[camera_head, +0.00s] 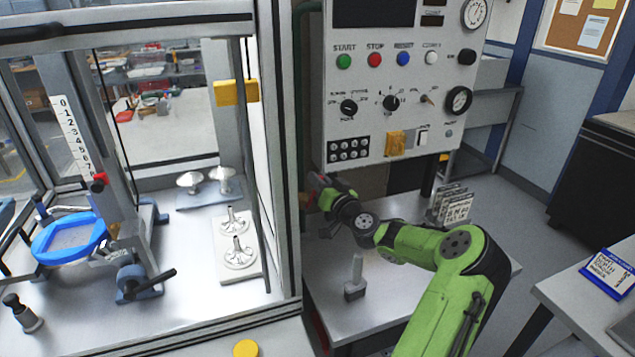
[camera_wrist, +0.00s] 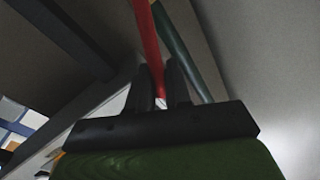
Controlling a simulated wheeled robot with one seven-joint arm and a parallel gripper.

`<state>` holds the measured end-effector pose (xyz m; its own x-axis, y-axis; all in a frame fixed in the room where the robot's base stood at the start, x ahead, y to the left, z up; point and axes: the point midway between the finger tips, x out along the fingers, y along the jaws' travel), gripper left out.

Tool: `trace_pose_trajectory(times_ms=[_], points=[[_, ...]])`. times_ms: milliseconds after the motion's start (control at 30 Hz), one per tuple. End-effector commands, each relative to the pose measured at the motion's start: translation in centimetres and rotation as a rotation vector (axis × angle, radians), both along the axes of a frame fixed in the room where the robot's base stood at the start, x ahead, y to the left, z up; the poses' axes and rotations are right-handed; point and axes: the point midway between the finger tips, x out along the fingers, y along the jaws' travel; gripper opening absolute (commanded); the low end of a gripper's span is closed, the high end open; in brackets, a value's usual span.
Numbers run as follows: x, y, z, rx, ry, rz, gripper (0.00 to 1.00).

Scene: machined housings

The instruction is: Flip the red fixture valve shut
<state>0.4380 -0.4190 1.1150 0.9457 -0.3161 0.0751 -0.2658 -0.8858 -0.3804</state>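In the wrist view a long red bar (camera_wrist: 148,42) comes down from the top edge to between the two dark fingers of my gripper (camera_wrist: 160,80). I cannot tell whether it is the valve's handle or a pipe, nor whether the fingers touch it. In the head view my gripper (camera_head: 316,187) is at the lower left of the control panel, beside the enclosure's edge post. A small reddish patch shows by its fingertips. The valve body cannot be made out, and the fingertips are partly hidden there.
The control panel (camera_head: 400,85) rises above my gripper. A green pipe (camera_head: 299,110) runs down at its left, and one shows beside the red bar in the wrist view (camera_wrist: 180,45). A grey upright part (camera_head: 355,275) stands on the table (camera_head: 372,315) below my arm.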

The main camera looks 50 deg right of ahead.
Motion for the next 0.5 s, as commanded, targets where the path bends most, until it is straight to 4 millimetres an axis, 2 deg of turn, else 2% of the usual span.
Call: trace_pose_trajectory(times_ms=[33, 100, 133, 500], points=[[-0.01, -0.02, 0.14, -0.001, -0.001, -0.001, 0.25], [-0.01, -0.03, 0.13, -0.001, -0.001, -0.001, 0.35], [-0.02, -0.04, 0.11, -0.002, -0.001, -0.001, 0.36], [-0.11, -0.19, -0.01, -0.002, 0.002, -0.006, 0.36]])
